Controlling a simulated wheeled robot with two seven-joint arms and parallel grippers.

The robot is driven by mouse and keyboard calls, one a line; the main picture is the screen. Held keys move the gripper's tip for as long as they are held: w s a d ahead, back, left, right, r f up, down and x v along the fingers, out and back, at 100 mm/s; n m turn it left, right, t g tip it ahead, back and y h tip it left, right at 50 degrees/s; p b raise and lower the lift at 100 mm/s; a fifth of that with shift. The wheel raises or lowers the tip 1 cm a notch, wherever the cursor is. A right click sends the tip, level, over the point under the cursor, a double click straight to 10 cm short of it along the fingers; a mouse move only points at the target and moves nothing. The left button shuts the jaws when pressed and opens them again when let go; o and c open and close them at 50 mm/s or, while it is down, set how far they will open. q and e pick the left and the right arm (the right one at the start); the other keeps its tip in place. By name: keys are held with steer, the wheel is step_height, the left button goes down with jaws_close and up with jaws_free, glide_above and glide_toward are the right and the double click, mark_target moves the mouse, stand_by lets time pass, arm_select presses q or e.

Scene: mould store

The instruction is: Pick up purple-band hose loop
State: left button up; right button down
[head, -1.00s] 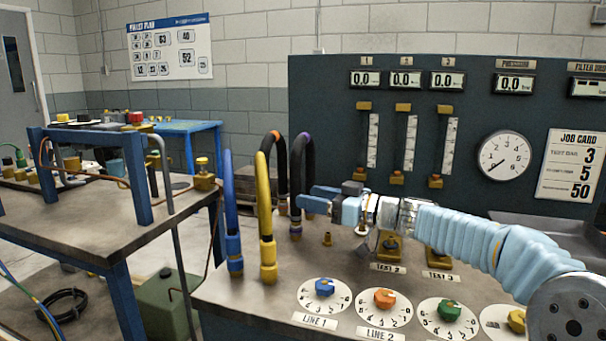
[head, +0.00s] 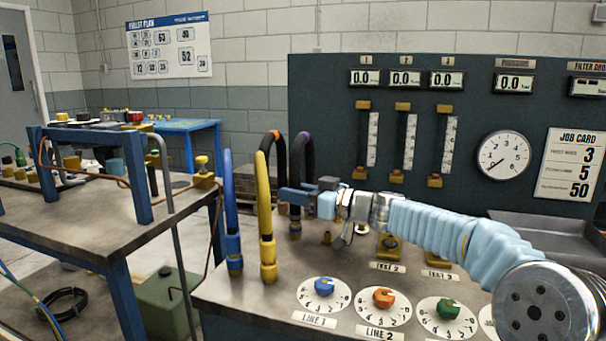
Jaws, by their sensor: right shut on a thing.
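The purple-band hose loop (head: 297,160) is a black arch with a purple band near its top. It stands upright at the bench's back edge, its lower left end in a purple-and-brass fitting at the bench top. My right gripper (head: 296,198) has come in from the right and is shut on the loop's lower part. The blue fingers hide some of the hose there. My left gripper is not in view.
A black loop with an orange band (head: 280,165), a yellow loop (head: 264,215) and a blue loop (head: 230,210) stand close by on the left. Brass fittings and dials (head: 323,294) sit on the bench. The gauge panel (head: 330,110) rises behind.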

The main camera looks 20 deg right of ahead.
mark_target(296, 151)
steer(key=shift+r, duration=0.15)
step_height(296, 151, up, 10)
steer(key=shift+f, duration=0.1)
stand_by(0.4)
stand_by(0.7)
